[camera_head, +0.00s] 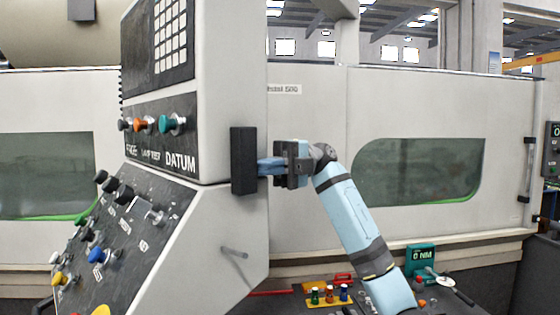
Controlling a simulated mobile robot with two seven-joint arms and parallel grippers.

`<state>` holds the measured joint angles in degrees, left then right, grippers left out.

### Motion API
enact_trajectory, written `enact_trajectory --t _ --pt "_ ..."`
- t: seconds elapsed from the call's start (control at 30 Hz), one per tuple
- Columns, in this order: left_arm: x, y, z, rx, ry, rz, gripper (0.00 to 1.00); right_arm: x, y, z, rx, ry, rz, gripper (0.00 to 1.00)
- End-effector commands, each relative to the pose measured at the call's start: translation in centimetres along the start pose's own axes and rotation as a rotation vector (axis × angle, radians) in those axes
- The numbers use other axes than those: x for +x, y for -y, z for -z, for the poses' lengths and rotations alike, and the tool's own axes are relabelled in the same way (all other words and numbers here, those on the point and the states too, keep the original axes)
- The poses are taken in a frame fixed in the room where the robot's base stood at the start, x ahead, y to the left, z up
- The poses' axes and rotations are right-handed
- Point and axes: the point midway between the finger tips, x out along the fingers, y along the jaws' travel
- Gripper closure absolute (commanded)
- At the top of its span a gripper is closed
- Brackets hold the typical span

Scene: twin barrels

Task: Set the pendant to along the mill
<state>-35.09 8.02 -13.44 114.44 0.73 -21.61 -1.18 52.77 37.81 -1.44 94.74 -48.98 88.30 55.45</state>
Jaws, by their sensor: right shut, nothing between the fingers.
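The pendant (228,90) is a tall pale-grey control box at left centre, with a dark keypad, coloured knobs and a sloping lower panel. Its front faces left, and its plain side faces me. A black upright block (243,160) is on its right-hand edge. My right gripper (265,166) is shut and empty, its fingertips at the right side of this block; I cannot tell if they touch. The mill (310,130) is the long pale enclosure behind, with dark windows. My left gripper is not in view.
A short grey peg (234,252) sticks out of the pendant's lower side. Below right, a dark bench holds small coloured bottles (330,295), a teal gauge (421,260) and loose tools. Another control panel (551,150) stands at the right edge. Space right of my wrist is free.

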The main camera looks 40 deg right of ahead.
Motion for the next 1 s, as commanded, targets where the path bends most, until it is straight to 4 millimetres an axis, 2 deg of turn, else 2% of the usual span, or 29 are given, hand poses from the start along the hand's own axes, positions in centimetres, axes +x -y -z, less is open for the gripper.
enact_trajectory --t 0.53,1.0 --pt "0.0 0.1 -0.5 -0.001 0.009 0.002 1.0 0.5 0.0 0.0 0.0 0.0 0.0 1.0" --pt "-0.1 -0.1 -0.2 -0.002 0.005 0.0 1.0 2.5 0.1 0.1 0.001 -0.01 0.003 1.0"
